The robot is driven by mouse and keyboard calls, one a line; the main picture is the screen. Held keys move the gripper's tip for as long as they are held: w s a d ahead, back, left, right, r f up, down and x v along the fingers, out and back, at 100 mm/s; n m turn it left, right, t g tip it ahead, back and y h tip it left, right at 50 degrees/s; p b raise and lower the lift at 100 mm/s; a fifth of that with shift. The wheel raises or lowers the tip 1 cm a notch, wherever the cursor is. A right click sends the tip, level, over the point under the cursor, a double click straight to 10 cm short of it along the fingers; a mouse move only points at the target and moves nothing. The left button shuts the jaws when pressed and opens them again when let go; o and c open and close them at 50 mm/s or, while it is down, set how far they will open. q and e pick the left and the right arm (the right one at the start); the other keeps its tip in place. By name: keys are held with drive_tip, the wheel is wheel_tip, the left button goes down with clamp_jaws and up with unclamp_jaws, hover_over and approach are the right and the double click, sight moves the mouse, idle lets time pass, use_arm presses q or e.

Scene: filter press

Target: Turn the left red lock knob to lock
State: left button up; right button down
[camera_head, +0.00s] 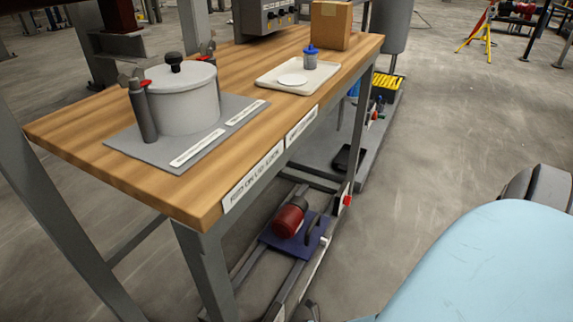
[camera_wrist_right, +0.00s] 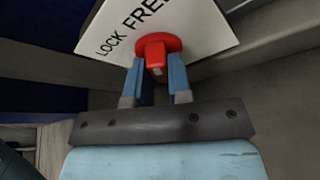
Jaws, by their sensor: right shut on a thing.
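In the right wrist view a red knob (camera_wrist_right: 158,41) with a round base and a raised grip sits at the edge of a white plate (camera_wrist_right: 198,24) reading LOCK and FREE. My right gripper (camera_wrist_right: 157,72) has its two blue fingers on either side of the grip, shut on it. The grip's exact turn angle is hard to tell. In the head view a small red knob (camera_head: 347,201) shows low on the table frame; I cannot tell whether it is the same knob. My left gripper is not in view.
A wooden-topped table (camera_head: 185,201) holds a lidded grey pot (camera_head: 184,100), a tray (camera_head: 268,82) with a blue-capped bottle (camera_head: 310,58), and a cardboard box (camera_head: 331,25). A red motor (camera_head: 290,218) sits below it. Open floor lies to the right.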

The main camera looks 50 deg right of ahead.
drive_tip(key=shift+w, duration=0.15)
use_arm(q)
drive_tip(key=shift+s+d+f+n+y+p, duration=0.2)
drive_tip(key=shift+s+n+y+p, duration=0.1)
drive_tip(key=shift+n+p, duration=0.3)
use_arm(e)
drive_tip(key=shift+a+n+t+h, duration=0.2)
drive_tip(key=shift+n+t+h, duration=0.25)
drive_tip(key=shift+n+h, duration=1.5)
drive_tip(key=shift+a+n+t+h, duration=0.15)
drive_tip(key=shift+n+t+h, duration=0.3)
drive_tip(key=shift+n+h, duration=1.45)
drive_tip(key=shift+w+n+y, duration=0.1)
drive_tip(key=shift+n+y, duration=0.55)
drive_tip(key=shift+n, duration=0.3)
drive_tip(key=c, duration=1)
unclamp_jaws()
drive_tip(key=shift+c, duration=0.2)
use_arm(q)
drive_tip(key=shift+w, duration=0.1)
use_arm(e)
drive_tip(key=shift+s, duration=0.25)
